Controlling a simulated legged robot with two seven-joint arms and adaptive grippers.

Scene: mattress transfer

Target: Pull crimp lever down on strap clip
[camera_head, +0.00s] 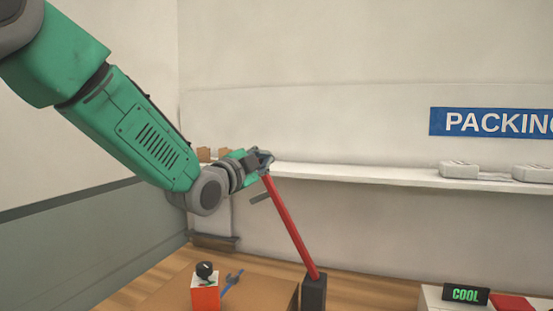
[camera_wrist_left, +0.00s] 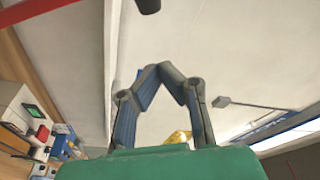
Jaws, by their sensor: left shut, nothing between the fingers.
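A long red lever (camera_head: 290,225) rises from a dark block (camera_head: 314,292) on the table and leans up to the left. I cannot make out a strap clip apart from this lever and block. My left gripper (camera_head: 264,159) is close to the lever's upper end in the head view. In the left wrist view its fingers (camera_wrist_left: 160,70) meet at the tips with nothing between them. A red bar (camera_wrist_left: 35,9), seemingly the lever, crosses the top left corner there, apart from the fingers. A dark rounded end (camera_wrist_left: 148,5) shows above the fingertips. My right gripper is not in view.
An orange box with a black knob (camera_head: 205,292) and a blue wrench-like tool (camera_head: 232,283) are left of the lever. A "COOL" display (camera_head: 466,294) is at the lower right. A white shelf (camera_head: 380,176) runs along the wall behind.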

